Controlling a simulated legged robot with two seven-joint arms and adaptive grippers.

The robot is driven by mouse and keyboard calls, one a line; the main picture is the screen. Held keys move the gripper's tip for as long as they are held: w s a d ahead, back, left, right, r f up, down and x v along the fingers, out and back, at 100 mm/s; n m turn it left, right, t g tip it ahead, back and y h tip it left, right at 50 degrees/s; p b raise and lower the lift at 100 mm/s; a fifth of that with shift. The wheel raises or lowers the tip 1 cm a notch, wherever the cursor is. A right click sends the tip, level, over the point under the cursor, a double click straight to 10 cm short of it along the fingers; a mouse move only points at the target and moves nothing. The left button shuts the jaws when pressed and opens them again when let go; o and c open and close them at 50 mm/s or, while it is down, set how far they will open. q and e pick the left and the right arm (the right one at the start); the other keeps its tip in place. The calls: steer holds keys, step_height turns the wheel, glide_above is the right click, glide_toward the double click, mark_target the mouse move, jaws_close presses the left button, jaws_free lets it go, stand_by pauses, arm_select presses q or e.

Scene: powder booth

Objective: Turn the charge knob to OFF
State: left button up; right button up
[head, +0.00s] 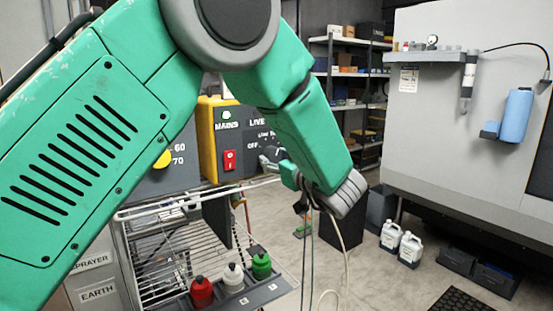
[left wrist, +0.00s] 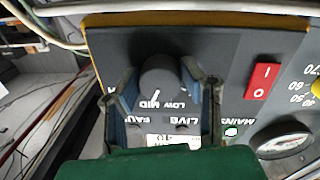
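The charge knob (left wrist: 160,78) is a dark round knob on the grey face of a yellow-edged control box (head: 207,140). In the left wrist view the lettering is upside down, and the knob's white mark points toward MID, with LOW beside it. My left gripper (left wrist: 158,70) has a blue-padded finger on each side of the knob, apart from each other; whether the pads touch it is unclear. In the head view the left gripper (head: 268,157) reaches the box beside the OFF lettering and hides the knob. My right gripper is in neither view.
A red switch (head: 230,160) is on the same panel, and a gauge (left wrist: 284,141) is beside it. Below, a wire rack (head: 165,250) stands behind red, white and green bottles (head: 232,278). Thin cables hang under my left wrist.

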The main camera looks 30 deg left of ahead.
arm_select(q)
steer(key=shift+f+n+b, duration=0.1)
steer(key=shift+n+b, duration=0.4)
steer(key=shift+b, duration=0.15)
steer(key=n+b, duration=0.8)
steer(key=b, duration=0.3)
steer(key=n+y+b, duration=0.1)
steer(key=n+b, duration=0.7)
steer(key=b, duration=0.3)
steer(key=shift+w+f+g, duration=0.15)
steer(key=shift+w+g, duration=0.05)
steer(key=shift+g, duration=0.1)
steer(key=shift+d+n+b, duration=0.1)
steer(key=shift+n+b, duration=0.8)
steer(key=o, duration=1.1)
steer(key=shift+o, duration=0.3)
steer(key=shift+r, duration=0.2)
